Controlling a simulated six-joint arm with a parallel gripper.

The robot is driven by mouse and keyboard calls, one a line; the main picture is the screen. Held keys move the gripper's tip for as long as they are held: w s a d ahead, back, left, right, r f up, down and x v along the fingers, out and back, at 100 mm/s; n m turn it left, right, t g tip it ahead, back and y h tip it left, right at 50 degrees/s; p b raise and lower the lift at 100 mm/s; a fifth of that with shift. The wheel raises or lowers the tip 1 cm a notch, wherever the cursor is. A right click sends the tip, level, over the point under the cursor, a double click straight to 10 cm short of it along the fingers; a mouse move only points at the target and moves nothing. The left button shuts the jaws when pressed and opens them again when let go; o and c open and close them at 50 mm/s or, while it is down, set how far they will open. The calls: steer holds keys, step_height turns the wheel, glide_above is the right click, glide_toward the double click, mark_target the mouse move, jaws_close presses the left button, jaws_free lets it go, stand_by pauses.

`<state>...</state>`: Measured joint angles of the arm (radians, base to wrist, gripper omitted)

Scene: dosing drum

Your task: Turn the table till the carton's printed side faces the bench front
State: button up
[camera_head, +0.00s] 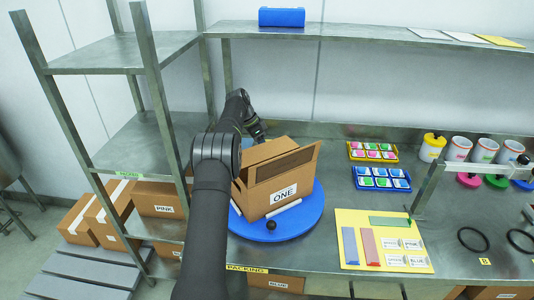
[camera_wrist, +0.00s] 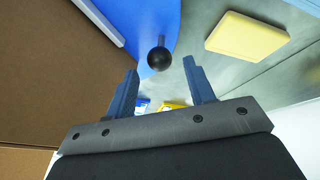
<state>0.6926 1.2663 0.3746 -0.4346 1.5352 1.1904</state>
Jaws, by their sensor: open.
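The brown carton (camera_head: 262,205) stands open-topped on the blue round table (camera_head: 313,213). Its side with the printed label ONE (camera_head: 284,193) faces the front and somewhat right, at an angle to the bench edge. White bars (camera_head: 283,208) lie along its base. A black ball knob (camera_head: 271,225) is at the table's front. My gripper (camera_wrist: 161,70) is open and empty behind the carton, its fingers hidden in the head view. The wrist view shows a black knob (camera_wrist: 159,57) near the fingertips, by the blue rim; I cannot tell if it is the same one.
A yellow block (camera_wrist: 246,36) lies beside the table in the wrist view. A yellow board (camera_head: 350,268) with coloured strips lies right of the table, below trays (camera_head: 382,178) of coloured pieces. A metal shelf rack (camera_head: 125,150) stands left.

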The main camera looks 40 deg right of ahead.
steer(key=v, duration=0.7)
steer(key=shift+r, duration=0.25)
steer(key=shift+w+a, duration=0.15)
